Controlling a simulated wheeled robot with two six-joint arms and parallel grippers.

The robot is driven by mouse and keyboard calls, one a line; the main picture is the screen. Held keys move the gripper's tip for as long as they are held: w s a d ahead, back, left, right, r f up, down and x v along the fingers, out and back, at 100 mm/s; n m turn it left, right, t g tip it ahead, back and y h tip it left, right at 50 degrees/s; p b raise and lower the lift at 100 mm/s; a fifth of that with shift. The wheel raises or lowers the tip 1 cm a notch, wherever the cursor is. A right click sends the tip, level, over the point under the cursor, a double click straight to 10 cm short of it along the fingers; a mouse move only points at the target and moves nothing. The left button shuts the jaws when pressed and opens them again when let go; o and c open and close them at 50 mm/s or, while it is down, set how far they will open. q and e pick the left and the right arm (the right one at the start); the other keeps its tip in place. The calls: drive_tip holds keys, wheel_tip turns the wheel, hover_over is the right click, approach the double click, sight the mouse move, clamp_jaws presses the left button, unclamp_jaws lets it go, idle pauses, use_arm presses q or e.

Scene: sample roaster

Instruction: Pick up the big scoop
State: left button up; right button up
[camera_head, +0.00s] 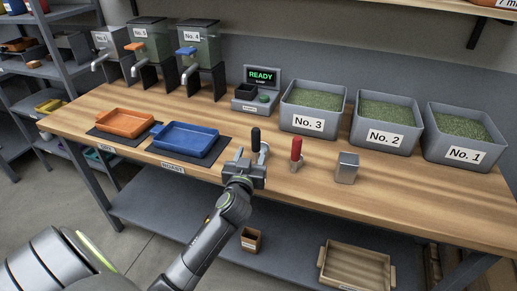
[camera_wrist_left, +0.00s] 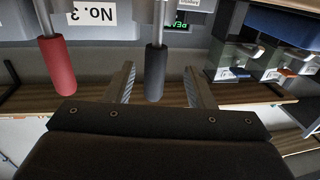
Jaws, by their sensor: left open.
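A black-handled scoop (camera_head: 255,139) and a red-handled scoop (camera_head: 296,150) have their handles standing upright near the front of the wooden bench. I cannot tell for sure from size which is the big scoop. My left gripper (camera_head: 250,158) is open at the black handle. In the left wrist view, the black handle (camera_wrist_left: 155,73) stands between the two open fingers (camera_wrist_left: 158,85), with space on both sides. The red handle (camera_wrist_left: 58,68) is outside them, to the left. The black scoop's lower part is mostly hidden in the head view. My right gripper is not in view.
A small metal container (camera_head: 347,168) stands right of the red handle. Grey bins No. 3 (camera_head: 307,124), No. 2 (camera_head: 383,137) and No. 1 (camera_head: 463,154) stand behind. A blue tray (camera_head: 186,139) and an orange tray (camera_head: 125,123) lie to the left. A scale (camera_head: 250,104) is behind.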

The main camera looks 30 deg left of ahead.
sight(255, 147)
use_arm(q)
drive_tip(key=x, duration=0.2)
drive_tip(key=p+x, duration=0.1)
drive_tip(key=x, duration=0.1)
drive_tip(key=shift+d+r, duration=0.25)
drive_tip(key=shift+d, duration=0.05)
drive_tip(key=shift+x, duration=0.75)
drive_tip(key=shift+f, duration=0.1)
clamp_jaws()
wheel_tip(255, 147, up, 10)
drive_tip(key=shift+r+p, duration=0.1)
drive_tip(key=shift+p, duration=0.5)
